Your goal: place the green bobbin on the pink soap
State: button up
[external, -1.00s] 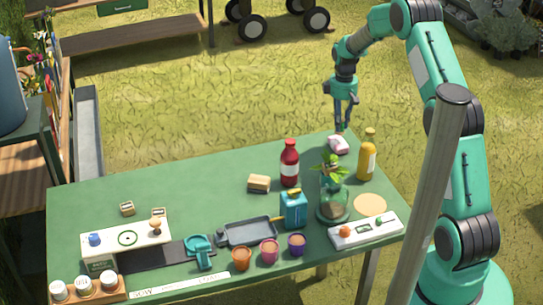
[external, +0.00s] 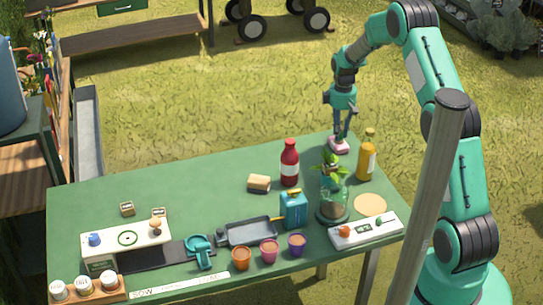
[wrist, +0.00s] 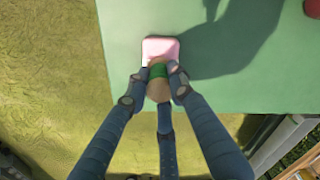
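The pink soap (wrist: 160,48) lies on the green table near its far right corner; it also shows in the external view (external: 339,146). The green bobbin (wrist: 158,72), with a tan wooden end, is between the fingertips of my gripper (wrist: 156,85). In the wrist view the bobbin overlaps the near part of the soap. I cannot tell whether the bobbin touches the soap.
A yellow bottle (external: 366,158) stands to the right of the soap and a red bottle (external: 289,163) to the left. The table's far edge is close to the soap.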

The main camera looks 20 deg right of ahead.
jog(key=shift+o, duration=1.2)
notch_tip(320, 180, up, 12)
jog(key=p, duration=0.2)
jog(key=shift+f+p, duration=0.25)
jog(key=shift+p, duration=0.05)
jog(key=shift+r, duration=0.4)
